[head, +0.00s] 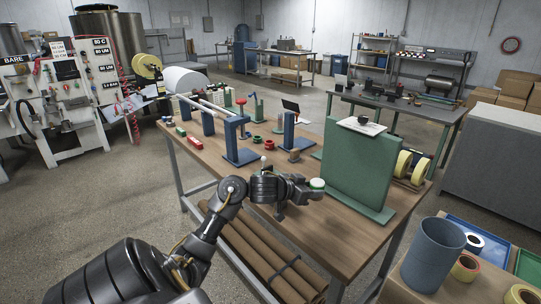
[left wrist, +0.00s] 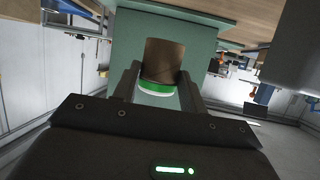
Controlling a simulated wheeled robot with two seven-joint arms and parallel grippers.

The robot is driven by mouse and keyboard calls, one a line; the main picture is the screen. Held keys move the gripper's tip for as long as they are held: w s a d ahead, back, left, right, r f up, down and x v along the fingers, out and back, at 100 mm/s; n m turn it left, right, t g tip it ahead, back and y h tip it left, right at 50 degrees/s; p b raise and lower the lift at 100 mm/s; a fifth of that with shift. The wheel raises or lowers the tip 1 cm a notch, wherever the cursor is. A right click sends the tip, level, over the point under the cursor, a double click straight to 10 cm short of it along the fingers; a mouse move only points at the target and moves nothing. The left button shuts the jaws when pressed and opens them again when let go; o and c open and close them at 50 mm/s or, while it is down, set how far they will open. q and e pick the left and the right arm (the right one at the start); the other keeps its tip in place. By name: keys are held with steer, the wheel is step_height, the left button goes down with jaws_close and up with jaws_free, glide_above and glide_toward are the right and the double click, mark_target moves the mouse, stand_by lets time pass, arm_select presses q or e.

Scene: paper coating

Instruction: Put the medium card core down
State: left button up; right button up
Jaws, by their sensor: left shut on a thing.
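The medium card core (left wrist: 165,62) is a short brown tube with a green and white band at its near end, seen in the left wrist view. My left gripper (left wrist: 158,88) is shut on it, one finger on each side. In the head view, the core's white and green end (head: 317,184) shows at the tip of my left gripper (head: 309,189), over the wooden table (head: 270,222); the rest of it is hidden by the gripper. The green upright panel (head: 358,166) stands just right of the gripper. Whether the core touches any surface is unclear. My right gripper is not in view.
Blue stands (head: 240,142), small red cores (head: 269,144) and a wooden block (head: 294,155) are on the table left of and behind the gripper. Yellow rolls (head: 411,167) sit right of the panel. A blue-grey bin (head: 432,257) stands at the lower right.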

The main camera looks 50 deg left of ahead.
arm_select(q)
step_height(320, 180, down, 6)
steer(key=shift+d+r+b, duration=0.1)
steer(key=shift+b, duration=0.5)
steer(key=shift+f+b, duration=0.35)
steer(key=shift+f, duration=1.65)
steer(key=o, duration=1)
steer(key=shift+f, duration=0.15)
steer(key=shift+s+r, duration=0.15)
steer(key=shift+r, duration=0.05)
steer(key=p+v, duration=0.1)
steer(key=v, duration=1.1)
